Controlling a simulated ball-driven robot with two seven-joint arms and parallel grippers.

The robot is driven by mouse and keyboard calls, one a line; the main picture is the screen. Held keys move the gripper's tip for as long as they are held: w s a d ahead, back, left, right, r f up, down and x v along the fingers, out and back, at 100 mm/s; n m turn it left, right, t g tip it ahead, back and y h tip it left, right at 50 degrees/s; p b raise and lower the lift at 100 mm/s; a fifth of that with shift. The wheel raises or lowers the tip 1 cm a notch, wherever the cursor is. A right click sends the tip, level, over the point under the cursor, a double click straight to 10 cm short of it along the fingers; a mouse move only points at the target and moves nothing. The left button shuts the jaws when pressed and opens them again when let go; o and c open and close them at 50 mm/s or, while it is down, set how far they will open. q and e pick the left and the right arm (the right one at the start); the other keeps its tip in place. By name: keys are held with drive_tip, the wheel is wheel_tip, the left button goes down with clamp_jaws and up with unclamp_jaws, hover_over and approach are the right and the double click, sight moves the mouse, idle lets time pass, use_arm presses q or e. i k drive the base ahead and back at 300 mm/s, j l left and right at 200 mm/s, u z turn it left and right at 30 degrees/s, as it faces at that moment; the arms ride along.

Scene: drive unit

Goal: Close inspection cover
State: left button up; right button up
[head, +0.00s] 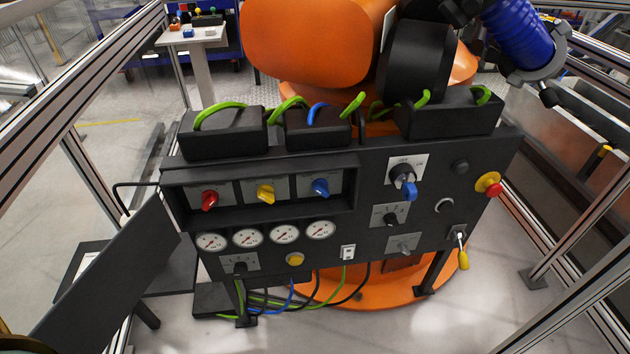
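The inspection cover (108,275) appears to be the flat dark panel at the left of the black control panel (375,235). It stands swung open, out to the left and toward me. Its right end is near the left side of a recessed compartment (262,222). The open compartment shows a red knob (209,200), a yellow knob (265,194) and a blue knob (321,187). A thin black bar (135,184), perhaps a handle, shows behind the cover's upper edge. Neither of my grippers can be seen.
Several gauges (284,234) sit below the compartment. A blue rotary switch (408,187), a red emergency button (488,184) and a yellow-tipped lever (462,256) are on the right. An orange robot (315,45) stands behind. Metal frame posts (92,185) flank both sides.

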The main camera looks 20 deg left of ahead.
sight(85, 320)
drive_tip(key=k+j+u, duration=0.1)
drive_tip(key=u, duration=0.85)
